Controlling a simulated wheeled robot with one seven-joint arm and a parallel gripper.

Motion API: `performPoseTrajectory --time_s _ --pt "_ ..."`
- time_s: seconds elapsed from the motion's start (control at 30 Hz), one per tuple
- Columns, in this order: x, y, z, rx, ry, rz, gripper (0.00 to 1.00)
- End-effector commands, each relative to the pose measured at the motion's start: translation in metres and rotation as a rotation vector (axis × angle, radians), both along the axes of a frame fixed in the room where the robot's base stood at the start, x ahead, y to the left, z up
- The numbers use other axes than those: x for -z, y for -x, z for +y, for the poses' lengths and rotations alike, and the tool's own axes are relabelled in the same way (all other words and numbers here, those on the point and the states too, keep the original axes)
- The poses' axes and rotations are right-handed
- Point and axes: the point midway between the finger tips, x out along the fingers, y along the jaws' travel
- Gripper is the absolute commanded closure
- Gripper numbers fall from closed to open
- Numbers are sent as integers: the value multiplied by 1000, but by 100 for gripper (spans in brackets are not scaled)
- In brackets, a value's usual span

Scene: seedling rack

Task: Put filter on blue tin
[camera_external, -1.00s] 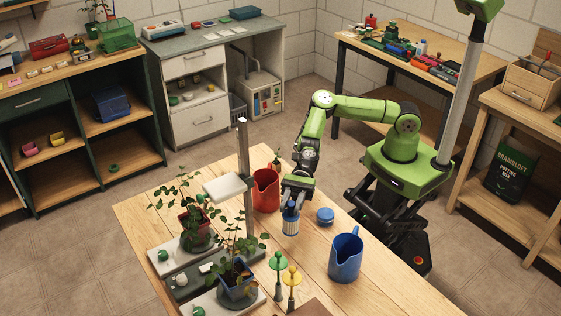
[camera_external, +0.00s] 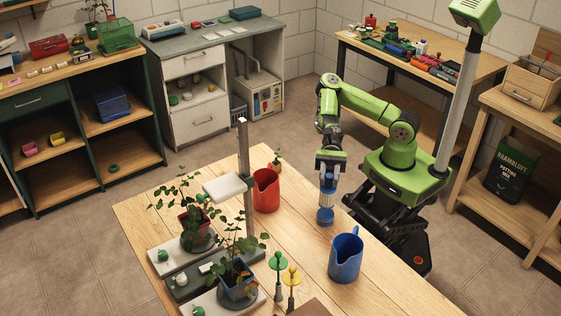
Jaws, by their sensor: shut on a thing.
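My gripper (camera_external: 328,170) points down and is shut on the filter, a small cylinder with a blue upper part and a white lower band (camera_external: 326,200). The filter is upright. The low, round blue tin (camera_external: 325,217) stands on the wooden table near its far right edge. The filter is directly above the tin in the picture, and its lower end meets or nearly meets the tin's top. I cannot tell whether they touch. The fingers hide part of the filter's top.
On the table (camera_external: 300,245) a red jug (camera_external: 266,190) stands to the left and a blue jug (camera_external: 345,260) nearer the front.

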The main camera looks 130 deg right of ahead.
Motion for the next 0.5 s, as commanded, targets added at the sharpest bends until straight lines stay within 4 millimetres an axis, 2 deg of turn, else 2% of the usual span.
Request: performPoseTrajectory --time_s 0.23,0.5 --pt "41 0 0 0 -3 0 100" --pt "40 0 0 0 1 -2 100"
